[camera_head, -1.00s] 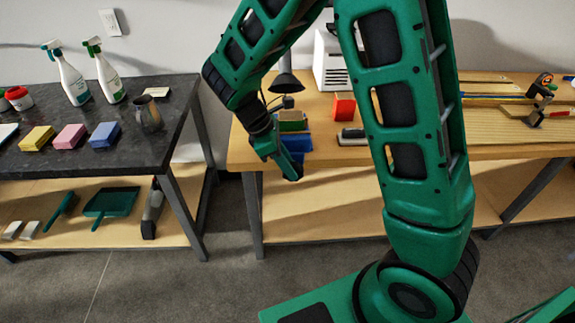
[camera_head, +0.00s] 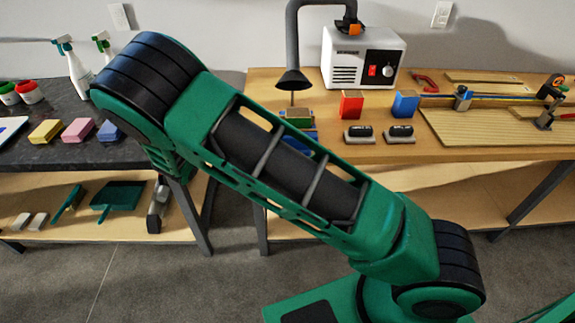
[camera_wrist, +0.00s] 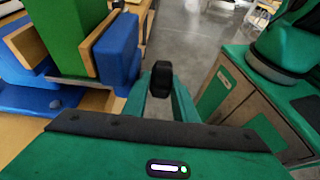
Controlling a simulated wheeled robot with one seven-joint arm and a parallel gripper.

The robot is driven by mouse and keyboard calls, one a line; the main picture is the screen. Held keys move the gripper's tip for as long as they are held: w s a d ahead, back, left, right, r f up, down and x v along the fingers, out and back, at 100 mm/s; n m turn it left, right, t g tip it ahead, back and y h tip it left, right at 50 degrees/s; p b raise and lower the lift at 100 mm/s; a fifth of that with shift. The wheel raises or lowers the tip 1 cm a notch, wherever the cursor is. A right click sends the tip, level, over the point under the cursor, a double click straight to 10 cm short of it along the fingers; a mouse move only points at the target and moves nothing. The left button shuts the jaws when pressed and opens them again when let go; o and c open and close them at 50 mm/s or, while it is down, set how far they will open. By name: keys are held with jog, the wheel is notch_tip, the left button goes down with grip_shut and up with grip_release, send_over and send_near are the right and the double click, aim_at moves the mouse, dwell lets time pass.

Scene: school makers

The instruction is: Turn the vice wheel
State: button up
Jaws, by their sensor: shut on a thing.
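The blue vice (camera_wrist: 117,52) stands at the left of the wrist view, with a green block (camera_wrist: 65,35) between its jaws. In the head view the vice (camera_head: 310,133) shows only in part at the left front of the wooden bench. My gripper (camera_wrist: 161,95) is beside the vice, its green fingers shut on a small black part, which looks like the grip of the vice wheel (camera_wrist: 161,76). The rest of the wheel is hidden. In the head view my arm hides my gripper.
Red (camera_head: 351,103) and blue (camera_head: 405,103) blocks stand on the wooden bench (camera_head: 460,152). A white fume extractor (camera_head: 345,62) with a dark hose stands behind. The dark table (camera_head: 60,155) at left holds sponges and spray bottles. Floor (camera_head: 160,285) is open in front.

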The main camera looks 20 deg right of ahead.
jog(key=shift+o, duration=0.2)
jog(key=shift+w+a+f+g+h, duration=0.1)
jog(key=shift+f+g+h, duration=0.1)
jog(key=shift+h, duration=0.6)
jog(key=shift+w+d+f+g+h, duration=0.1)
jog(key=shift+f+g+h, duration=0.1)
jog(key=shift+h, duration=0.6)
jog(key=shift+w+a+f+g+h, duration=0.1)
jog(key=shift+f+g+h, duration=0.1)
jog(key=shift+h, duration=0.6)
jog(key=shift+f+g+h, duration=0.25)
jog(key=shift+g+h, duration=0.05)
jog(key=shift+h, duration=0.6)
jog(key=shift+o, duration=0.2)
jog(key=shift+f+g+h, duration=0.15)
jog(key=shift+g+h, duration=0.15)
jog(key=shift+s, duration=0.1)
jog(key=o, duration=0.6)
